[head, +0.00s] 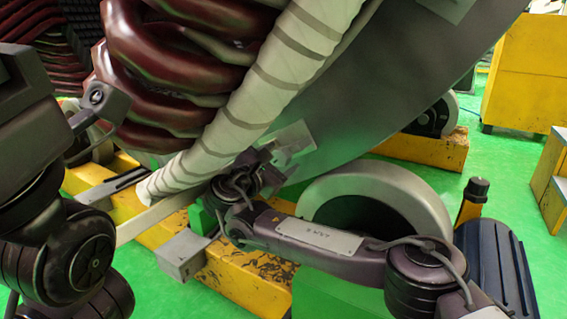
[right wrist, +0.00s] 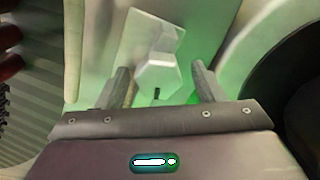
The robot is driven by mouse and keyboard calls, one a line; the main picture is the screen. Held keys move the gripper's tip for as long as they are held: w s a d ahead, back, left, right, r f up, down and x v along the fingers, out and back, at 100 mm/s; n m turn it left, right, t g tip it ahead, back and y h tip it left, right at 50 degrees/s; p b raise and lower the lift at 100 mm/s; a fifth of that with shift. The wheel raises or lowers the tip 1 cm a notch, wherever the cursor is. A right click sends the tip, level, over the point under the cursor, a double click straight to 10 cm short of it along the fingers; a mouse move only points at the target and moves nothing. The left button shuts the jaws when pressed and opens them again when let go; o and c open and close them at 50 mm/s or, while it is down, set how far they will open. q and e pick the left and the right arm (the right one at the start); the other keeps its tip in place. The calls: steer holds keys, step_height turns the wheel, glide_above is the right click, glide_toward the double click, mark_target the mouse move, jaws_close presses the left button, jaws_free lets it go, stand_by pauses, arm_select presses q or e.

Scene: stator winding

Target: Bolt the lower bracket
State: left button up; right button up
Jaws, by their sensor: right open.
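The lower bracket (head: 297,135) is a pale grey metal plate on the stator's large grey ring, right of the white wrapped band. In the right wrist view the bracket plate (right wrist: 138,45) lies ahead, with a pale hexagonal bolt head (right wrist: 158,74) on it. My right gripper (head: 280,160) is at the bracket, partly hiding it in the head view. In the right wrist view its two fingers (right wrist: 162,86) are apart, one on each side of the bolt head, with gaps showing. Part of my left arm stands at the left; its fingers are not clear.
Dark red coils (head: 175,60) and the white wrapped band (head: 265,85) are close beside my right gripper. A grey roller wheel (head: 420,190) stands just below the ring. A yellow base beam (head: 245,275) runs beneath.

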steer(key=shift+b+x, duration=0.3)
steer(key=shift+x, duration=0.8)
steer(key=c, duration=1)
steer(key=shift+o, duration=0.2)
